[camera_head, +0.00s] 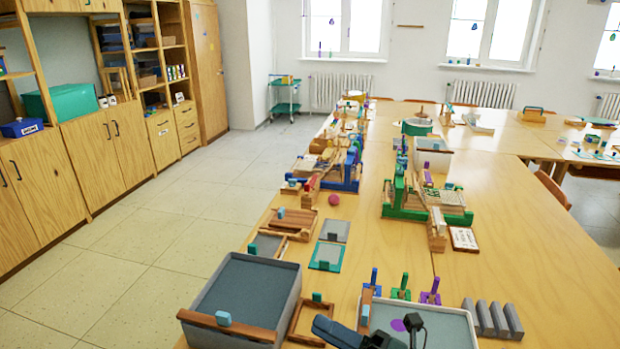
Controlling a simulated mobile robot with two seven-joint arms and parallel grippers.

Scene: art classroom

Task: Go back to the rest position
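A purple round patch (398,325) shows on the tray beside the gripper. Nothing is clearly seen held in it, and I cannot tell whether its fingers are open or shut.
A large grey bin (290,310) with a wooden front bar stands left of the gripper. Dark grey blocks (493,318) lie to the right. Wooden and coloured craft tools crowd the long table (540,260). Open floor (130,270) lies left, before wooden cabinets (90,160).

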